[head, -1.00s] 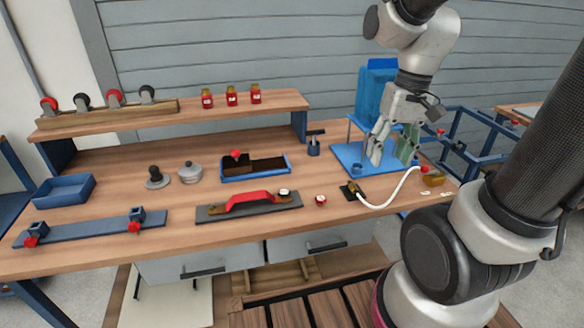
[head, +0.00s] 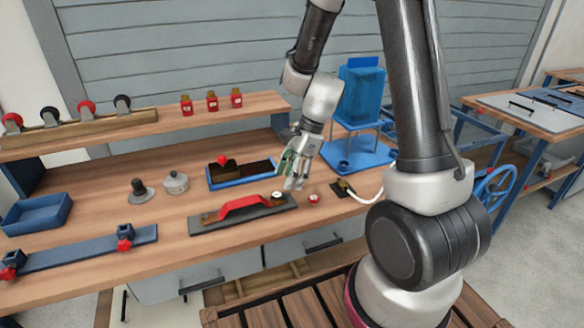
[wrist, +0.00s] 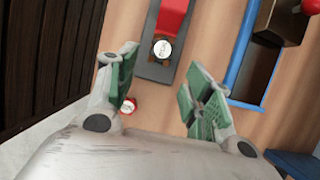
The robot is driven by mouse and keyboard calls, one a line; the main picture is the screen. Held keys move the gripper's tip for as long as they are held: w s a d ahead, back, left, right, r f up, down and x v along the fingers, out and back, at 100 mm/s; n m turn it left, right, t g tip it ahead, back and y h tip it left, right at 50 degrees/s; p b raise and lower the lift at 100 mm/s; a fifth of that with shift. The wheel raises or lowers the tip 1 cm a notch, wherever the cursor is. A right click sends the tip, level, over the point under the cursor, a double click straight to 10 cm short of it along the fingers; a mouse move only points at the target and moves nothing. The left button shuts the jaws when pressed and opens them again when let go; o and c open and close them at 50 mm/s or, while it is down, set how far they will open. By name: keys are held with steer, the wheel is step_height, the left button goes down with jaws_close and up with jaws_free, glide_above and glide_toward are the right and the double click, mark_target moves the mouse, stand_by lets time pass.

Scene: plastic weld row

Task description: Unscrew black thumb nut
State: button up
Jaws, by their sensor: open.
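A dark plate (head: 215,223) with a red handle (head: 240,206) lies on the bench. At its right end sits a small round black nut with a pale marked top (head: 277,196); in the wrist view its top (wrist: 162,49) shows ahead of and between the fingertips. My gripper (head: 291,178) is open and empty, pointing down just above and behind that end of the plate. Its green-padded fingers (wrist: 160,75) are spread apart and do not visibly touch the nut. A red round piece with a pale top (head: 314,199) lies right of the plate, partly behind the left finger in the wrist view (wrist: 128,106).
A blue tray with dark compartments (head: 232,183) stands close behind the plate. A blue stand (head: 358,152) and a white hose (head: 368,198) are to the right. A black knob (head: 138,188) and grey lidded pot (head: 175,183) stand left. Bare bench lies in front of the plate.

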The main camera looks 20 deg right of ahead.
mark_target(284, 201)
steer(key=x, duration=0.5)
steer(key=shift+f, duration=0.15)
